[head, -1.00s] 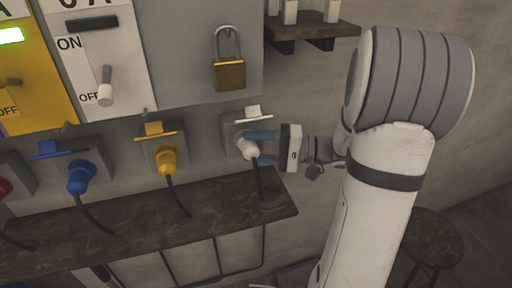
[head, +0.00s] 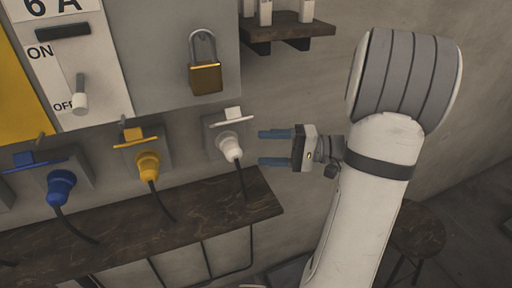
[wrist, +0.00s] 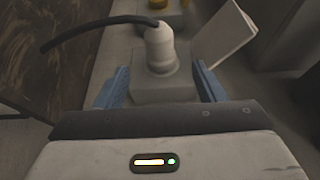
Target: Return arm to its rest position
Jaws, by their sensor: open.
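My gripper (head: 275,147) is open and empty, with its two blue fingers pointing left in the head view. It stands just to the right of the white plug (head: 230,147), apart from it. The white plug sits in a grey wall socket with a raised white lid (head: 228,115), and its dark cord hangs down. In the wrist view the white plug (wrist: 159,45) and its socket show ahead, beyond the blue fingers. My arm stands at the right of the head view.
A yellow plug (head: 148,167) and a blue plug (head: 61,187) sit in sockets to the left. A dark shelf (head: 215,205) runs below them. A brass padlock (head: 206,78) hangs on the grey panel above. A small shelf (head: 290,32) is higher up. A round stool (head: 418,232) stands lower right.

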